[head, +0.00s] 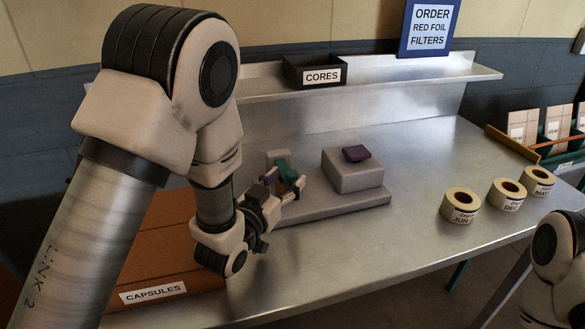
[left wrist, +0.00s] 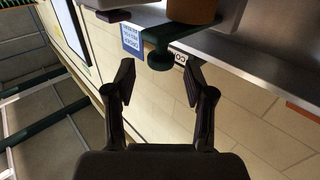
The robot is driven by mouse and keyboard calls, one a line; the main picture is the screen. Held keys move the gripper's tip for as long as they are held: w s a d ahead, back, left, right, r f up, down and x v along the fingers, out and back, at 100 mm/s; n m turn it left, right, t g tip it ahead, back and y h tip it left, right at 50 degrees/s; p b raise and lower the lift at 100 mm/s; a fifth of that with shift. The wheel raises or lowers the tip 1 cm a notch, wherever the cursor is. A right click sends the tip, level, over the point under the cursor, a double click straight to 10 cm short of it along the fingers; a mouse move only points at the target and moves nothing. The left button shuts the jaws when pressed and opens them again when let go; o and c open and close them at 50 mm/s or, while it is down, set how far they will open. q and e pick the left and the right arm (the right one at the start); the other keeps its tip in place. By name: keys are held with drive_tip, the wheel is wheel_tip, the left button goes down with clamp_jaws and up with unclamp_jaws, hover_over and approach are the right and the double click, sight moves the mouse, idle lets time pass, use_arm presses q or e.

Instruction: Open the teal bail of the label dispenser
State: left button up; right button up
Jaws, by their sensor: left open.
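The label dispenser (head: 345,208) is a grey machine on the metal bench, with a flat base, a block at right and a purple piece on top. Its teal bail (head: 285,171) stands at the dispenser's left end, partly hidden by my gripper. In the left wrist view the teal bail (left wrist: 158,42) is a dark green bar with a rounded end, ahead of the fingertips. My left gripper (head: 283,187) is open at the bail; in its wrist view the fingers (left wrist: 158,82) are spread apart with nothing visible between them. My right gripper is out of view.
A brown box labelled CAPSULES (head: 155,291) lies at front left, by my left arm. Tape rolls (head: 505,195) stand at the right. A CORES bin (head: 314,71) and an order sign (head: 429,27) are on the back shelf. The bench front centre is clear.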

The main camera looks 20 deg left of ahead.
sight(288, 177)
use_arm(q)
drive_tip(key=w, duration=0.3)
drive_tip(key=shift+w+d+f, duration=0.25)
drive_tip(key=shift+d, duration=0.05)
drive_tip(key=shift+s+r, duration=0.1)
drive_tip(key=shift+s, duration=0.1)
drive_tip(key=c, duration=1)
clamp_jaws()
